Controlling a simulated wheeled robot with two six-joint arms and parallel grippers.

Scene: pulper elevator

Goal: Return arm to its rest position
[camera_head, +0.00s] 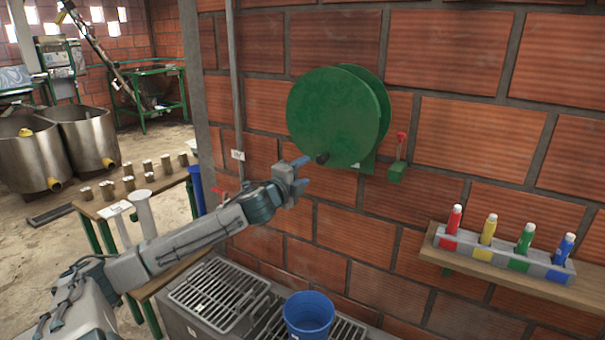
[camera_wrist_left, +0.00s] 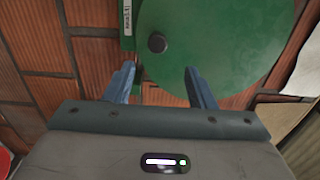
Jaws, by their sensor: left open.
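My left gripper (camera_head: 303,173) is raised in front of the brick wall, just below and left of the green round wheel (camera_head: 335,115) on that wall. In the left wrist view my gripper (camera_wrist_left: 165,85) is open, with its two blue fingers apart and nothing between them. The dark crank knob (camera_head: 322,158) of the wheel is close to the fingertips. In the left wrist view the knob (camera_wrist_left: 157,42) lies beyond the fingertips and apart from them. My right gripper is in neither view.
A blue bucket (camera_head: 309,315) stands on a metal grate (camera_head: 218,293) below. A wooden shelf (camera_head: 500,272) at right holds coloured bottles in a rack. A red-handled lever (camera_head: 400,150) is right of the wheel. A wooden table (camera_head: 150,185) with small cups stands at left.

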